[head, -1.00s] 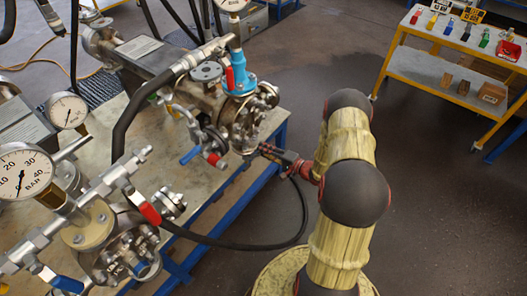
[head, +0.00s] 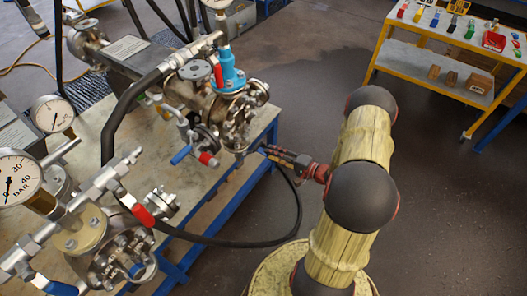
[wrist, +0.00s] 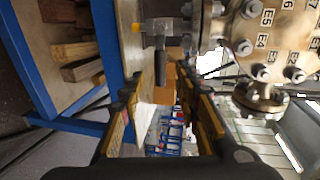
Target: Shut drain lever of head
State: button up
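The vessel with the blue-collared fitting (head: 228,84) stands at the bench's right edge in the head view. My gripper (head: 266,150) is just right of its flanged end, low beside the bench edge. In the wrist view, the bolted, letter-and-number marked flange face (wrist: 268,40) is at upper right. A small lever-like part (wrist: 160,50), a dark stem with a clear block and yellow tip, sticks out left of the flange; I cannot tell for sure that it is the drain lever. My gripper (wrist: 172,85) is open, its fingers apart near the dark stem's end. Contact cannot be told.
A red-handled valve (head: 143,214) and a blue-handled valve (head: 181,154) sit on the bench side. A black hose (head: 240,243) loops below my gripper. Pressure gauges (head: 14,180) stand at left. A yellow cart (head: 440,75) stands at back right. Dark floor is clear between.

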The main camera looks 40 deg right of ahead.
jog(key=v, duration=0.2)
jog(key=shift+s, duration=0.3)
dwell(0.4)
